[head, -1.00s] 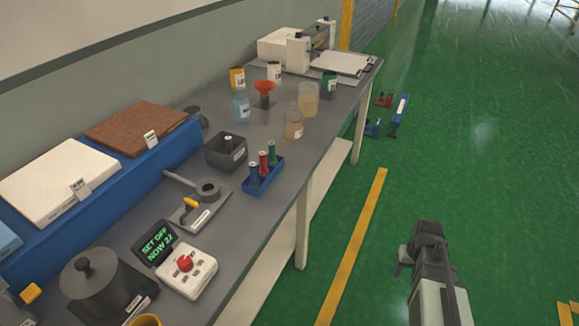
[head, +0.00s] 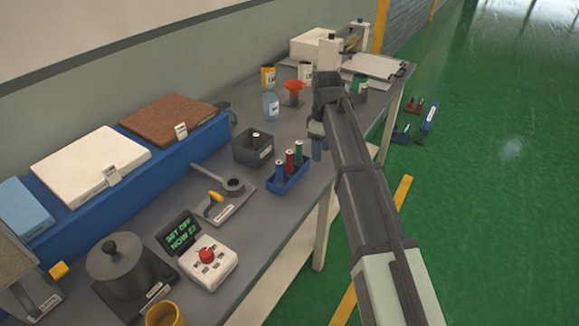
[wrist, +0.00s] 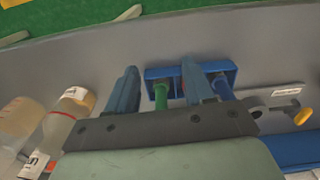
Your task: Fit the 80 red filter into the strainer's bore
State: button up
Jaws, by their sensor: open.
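The red filter (head: 290,161) stands in the blue rack (head: 283,187) on the bench, between a blue filter (head: 279,171) and a green filter (head: 299,150). The strainer, apparently the grey ring with a handle and yellow lever (head: 233,186), sits left of the rack. My gripper (head: 317,152) is open and empty, above the bench to the right of the rack. In the wrist view, the fingers (wrist: 160,82) spread over the rack, with the green filter (wrist: 161,96) between them. The red filter there is mostly hidden behind the right finger. Its number cannot be read.
A dark grey bin (head: 254,147) stands behind the rack. A clear bottle (head: 271,106) and red funnel (head: 293,91) stand farther back. A control box (head: 208,262) and dark pot (head: 122,270) are nearer.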

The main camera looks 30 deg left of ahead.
aim_at(289, 169)
jog(key=s+a+r+n, duration=0.3)
jog(key=s+a+r, duration=0.2)
jog(key=a+r, duration=0.3)
notch_tip(289, 169, down, 14)
jog(key=shift+w+a+r, duration=0.1)
jog(key=shift+w, duration=0.05)
jog(key=shift+c, duration=0.2)
grip_shut()
dwell(0.4)
